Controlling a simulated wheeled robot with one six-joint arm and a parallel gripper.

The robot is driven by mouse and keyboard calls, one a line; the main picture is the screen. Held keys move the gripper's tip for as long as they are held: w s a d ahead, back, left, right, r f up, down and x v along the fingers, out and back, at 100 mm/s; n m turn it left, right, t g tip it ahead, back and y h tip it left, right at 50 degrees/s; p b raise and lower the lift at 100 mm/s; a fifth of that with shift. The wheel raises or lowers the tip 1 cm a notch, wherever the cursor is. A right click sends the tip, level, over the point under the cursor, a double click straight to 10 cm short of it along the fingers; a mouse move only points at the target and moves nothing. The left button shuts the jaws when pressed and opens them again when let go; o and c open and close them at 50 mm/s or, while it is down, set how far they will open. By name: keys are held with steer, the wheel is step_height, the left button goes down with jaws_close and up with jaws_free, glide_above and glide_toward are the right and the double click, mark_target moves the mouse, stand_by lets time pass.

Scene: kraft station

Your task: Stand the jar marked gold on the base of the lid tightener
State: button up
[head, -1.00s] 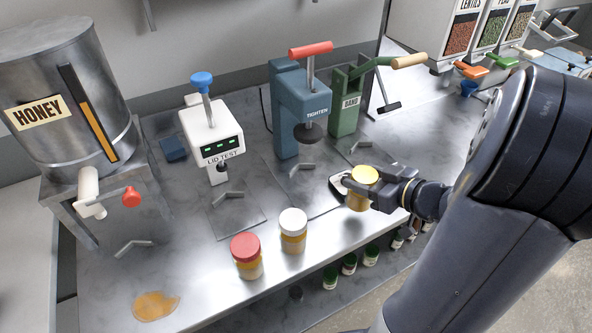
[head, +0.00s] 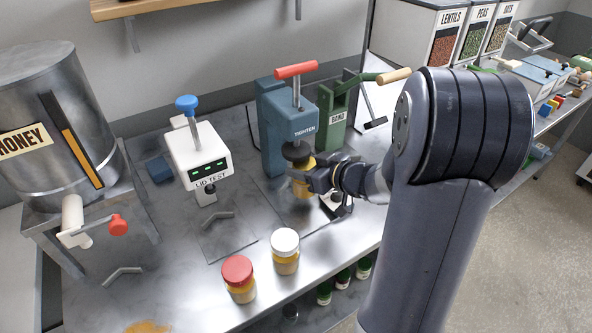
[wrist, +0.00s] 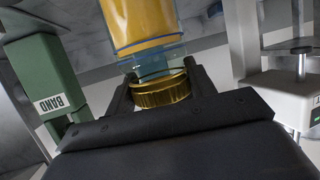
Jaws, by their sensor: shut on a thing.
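The gold-lidded jar (head: 303,187) is in my gripper (head: 314,180) at the blue lid tightener (head: 290,128). In the wrist view my gripper (wrist: 165,88) is shut around the jar at its gold lid (wrist: 162,93), with amber contents (wrist: 140,22) beyond. In the head view the jar is under the tightener's dark round press pad (head: 297,151). The tightener's red handle (head: 296,69) is up. My gripper hides part of the jar and the tightener's base, so I cannot tell whether the jar touches the base.
The white lid tester (head: 198,157) stands left of the tightener, and the green band station (head: 333,118) stands right. A red-lidded jar (head: 239,280) and a white-lidded jar (head: 285,252) stand near the front edge. The honey tank (head: 45,130) is at far left.

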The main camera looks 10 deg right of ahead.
steer(key=shift+w+a, duration=0.45)
steer(key=shift+w, duration=0.25)
steer(key=f, duration=0.2)
steer(key=w+f, duration=0.1)
steer(key=shift+a+f, duration=0.1)
steer(key=shift+a, duration=0.2)
steer(key=shift+f, duration=0.1)
steer(key=shift+f, duration=0.15)
steer(key=o, duration=1.2)
steer(key=shift+o, duration=0.2)
